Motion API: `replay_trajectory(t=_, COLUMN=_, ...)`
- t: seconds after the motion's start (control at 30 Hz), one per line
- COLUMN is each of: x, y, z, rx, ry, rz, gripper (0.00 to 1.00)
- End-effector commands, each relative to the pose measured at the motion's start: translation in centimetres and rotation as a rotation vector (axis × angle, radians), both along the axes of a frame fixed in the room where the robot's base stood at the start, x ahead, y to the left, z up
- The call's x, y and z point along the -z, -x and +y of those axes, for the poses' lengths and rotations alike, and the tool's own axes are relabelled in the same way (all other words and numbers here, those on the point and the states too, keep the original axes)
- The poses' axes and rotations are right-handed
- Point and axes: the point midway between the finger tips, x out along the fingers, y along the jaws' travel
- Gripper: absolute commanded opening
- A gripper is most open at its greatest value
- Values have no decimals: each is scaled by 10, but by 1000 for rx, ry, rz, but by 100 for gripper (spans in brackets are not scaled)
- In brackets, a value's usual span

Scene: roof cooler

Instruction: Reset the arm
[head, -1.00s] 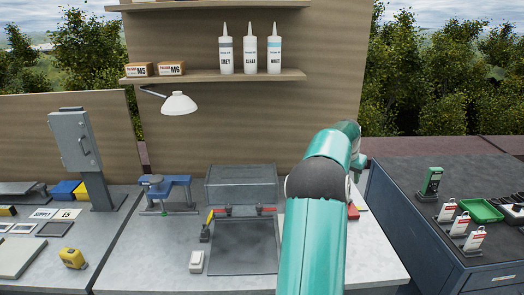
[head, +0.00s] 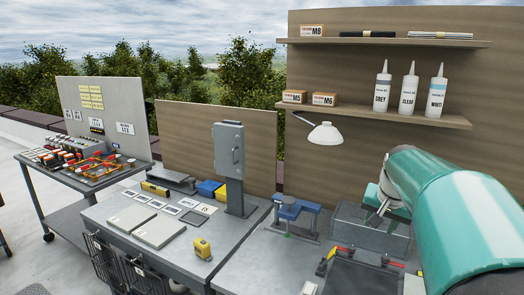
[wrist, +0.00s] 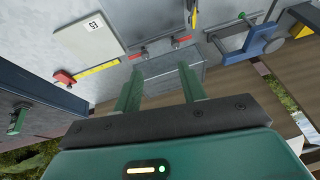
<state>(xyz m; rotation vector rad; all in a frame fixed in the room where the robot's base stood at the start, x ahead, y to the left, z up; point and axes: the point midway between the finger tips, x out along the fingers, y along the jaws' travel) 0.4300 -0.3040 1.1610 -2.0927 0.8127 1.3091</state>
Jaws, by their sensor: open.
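My teal arm comes in from the right edge of the head view. My gripper (head: 374,208) shows small beside it, above the grey metal box (head: 352,222) at the back of the bench. In the wrist view, the two green fingers of my gripper (wrist: 158,88) stand well apart with nothing held between them.
A blue vise (head: 293,212) stands left of the grey box. A white lamp (head: 325,134) hangs above, below a shelf (head: 385,115) with bottles and boxes. A grey upright box (head: 229,152) stands on the left bench. Open floor (head: 50,265) lies at the far left.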

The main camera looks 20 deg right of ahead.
Motion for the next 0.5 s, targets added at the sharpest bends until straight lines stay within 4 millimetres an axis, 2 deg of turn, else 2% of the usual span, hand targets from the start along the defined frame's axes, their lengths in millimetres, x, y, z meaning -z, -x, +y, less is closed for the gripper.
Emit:
replay_trajectory(t=0.03, x=-4, y=3, z=34, rx=-66, ry=4, rz=-9, gripper=41)
replay_trajectory(t=0.2, x=-5, y=25, z=130, rx=-279, ry=27, rz=-21, gripper=41)
replay_trajectory(t=0.4, x=10, y=71, z=224, rx=-525, ry=71, rz=-31, gripper=41)
replay_trajectory(t=0.5, x=23, y=98, z=261, rx=-641, ry=100, rz=-34, gripper=41)
